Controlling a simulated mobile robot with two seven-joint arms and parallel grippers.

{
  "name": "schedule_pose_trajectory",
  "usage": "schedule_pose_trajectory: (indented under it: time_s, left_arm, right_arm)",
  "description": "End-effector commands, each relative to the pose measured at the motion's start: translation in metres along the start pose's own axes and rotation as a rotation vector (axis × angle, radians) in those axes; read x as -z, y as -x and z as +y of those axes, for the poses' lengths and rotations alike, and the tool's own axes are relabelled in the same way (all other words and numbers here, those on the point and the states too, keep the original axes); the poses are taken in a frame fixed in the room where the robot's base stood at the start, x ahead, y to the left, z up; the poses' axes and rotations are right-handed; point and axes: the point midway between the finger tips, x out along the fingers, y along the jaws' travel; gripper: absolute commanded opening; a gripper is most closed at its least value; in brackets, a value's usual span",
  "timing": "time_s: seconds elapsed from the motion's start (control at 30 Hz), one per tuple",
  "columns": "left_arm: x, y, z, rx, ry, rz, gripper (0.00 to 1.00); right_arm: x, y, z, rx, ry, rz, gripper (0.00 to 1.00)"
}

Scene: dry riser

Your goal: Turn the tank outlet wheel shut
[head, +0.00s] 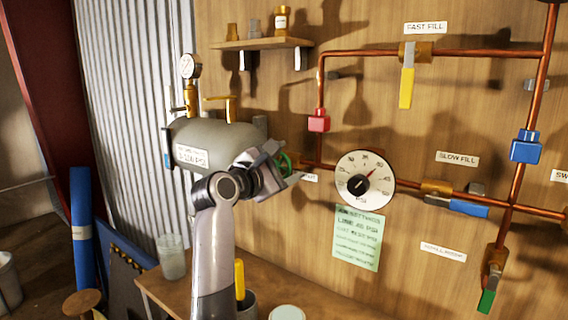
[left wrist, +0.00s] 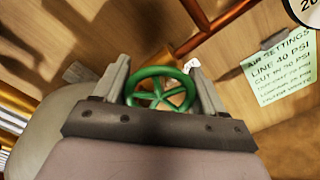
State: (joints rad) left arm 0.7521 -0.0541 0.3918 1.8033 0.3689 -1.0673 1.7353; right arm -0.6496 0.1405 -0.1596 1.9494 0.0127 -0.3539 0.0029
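The tank outlet wheel is a small green spoked handwheel (head: 284,163) at the right end of the grey tank (head: 213,137) in the head view. In the left wrist view the wheel (left wrist: 160,92) sits between the two fingers of my left gripper (left wrist: 160,85). The fingers stand apart on either side of its rim; whether they touch it is hard to tell. In the head view my left gripper (head: 286,164) reaches the wheel from the front left and partly hides it. My right gripper is in neither view.
A round pressure gauge (head: 365,181) and a green note (head: 357,238) are right of the wheel. Copper pipes (head: 430,53) with coloured valve handles run across the wooden wall. A shelf (head: 262,43) is above the tank; a glass jar (head: 171,257) stands on the bench below.

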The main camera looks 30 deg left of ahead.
Motion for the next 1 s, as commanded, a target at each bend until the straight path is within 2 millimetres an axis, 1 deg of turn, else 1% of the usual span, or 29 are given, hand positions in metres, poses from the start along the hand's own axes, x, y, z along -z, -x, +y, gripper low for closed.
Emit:
schedule_pose_trajectory:
  time_s: [0.03,0.07,0.1,0.27,0.47,1.0]
  left_arm:
    - [-0.0001,0.0001,-0.0004,0.002,0.000,0.000,0.51]
    - [-0.0001,0.0002,-0.0005,0.002,0.000,0.000,0.41]
    - [-0.0001,0.0002,-0.0005,0.002,0.000,0.000,0.41]
    - [0.0000,0.0002,-0.0008,0.002,-0.006,0.000,0.41]
    - [0.0004,0.0003,-0.0010,0.003,-0.064,0.000,0.41]
    - [0.0010,0.0004,-0.0016,0.003,-0.443,0.001,0.41]
  right_arm:
    - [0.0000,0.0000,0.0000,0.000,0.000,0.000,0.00]
    - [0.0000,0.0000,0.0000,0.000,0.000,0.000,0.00]
    - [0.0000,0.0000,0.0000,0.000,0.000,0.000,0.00]
    - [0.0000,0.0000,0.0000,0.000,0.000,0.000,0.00]
    - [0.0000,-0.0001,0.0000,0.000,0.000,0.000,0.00]
    - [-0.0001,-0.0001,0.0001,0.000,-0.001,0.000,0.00]
